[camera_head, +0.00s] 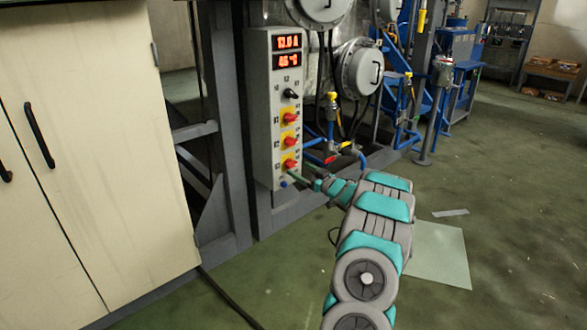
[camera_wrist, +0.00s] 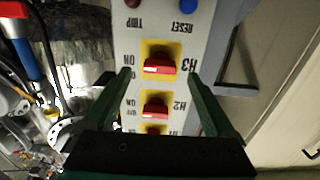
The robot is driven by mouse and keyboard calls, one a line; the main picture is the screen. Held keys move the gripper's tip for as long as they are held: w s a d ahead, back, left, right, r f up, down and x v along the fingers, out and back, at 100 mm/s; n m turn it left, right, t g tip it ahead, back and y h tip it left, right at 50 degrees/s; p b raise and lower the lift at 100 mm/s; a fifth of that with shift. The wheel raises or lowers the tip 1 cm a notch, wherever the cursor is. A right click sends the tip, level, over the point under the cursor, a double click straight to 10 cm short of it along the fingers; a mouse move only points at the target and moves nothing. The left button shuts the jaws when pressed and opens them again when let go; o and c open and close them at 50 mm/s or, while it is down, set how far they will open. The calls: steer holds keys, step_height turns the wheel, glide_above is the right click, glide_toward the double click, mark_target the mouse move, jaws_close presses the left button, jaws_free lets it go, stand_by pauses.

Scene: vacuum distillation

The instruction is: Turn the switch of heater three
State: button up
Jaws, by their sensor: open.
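The heater three switch, a red knob on a yellow plate marked H3 (camera_wrist: 160,63), is on the panel in the wrist view, which shows the panel upside down. Its red bar lies roughly level. In the head view it is the lowest red knob (camera_head: 290,164) on the grey control box (camera_head: 262,110). My gripper (camera_wrist: 159,76) is open, its green fingers on either side of the H3 switch with gaps to the knob. In the head view my gripper (camera_head: 303,174) is at the box's lower front. Whether the fingertips touch the panel cannot be told.
The H2 knob (camera_wrist: 155,108) is close to H3, between my fingers nearer the palm. A blue reset button (camera_wrist: 187,4) is on H3's other side. Pipes with valves (camera_head: 330,150) stand right of the box. A cream cabinet (camera_head: 100,150) stands left.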

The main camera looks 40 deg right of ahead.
mark_target(294, 166)
steer(key=shift+w+a, duration=0.15)
steer(key=shift+w, duration=1.7)
steer(key=shift+c, duration=0.3)
steer(key=c, duration=1.3)
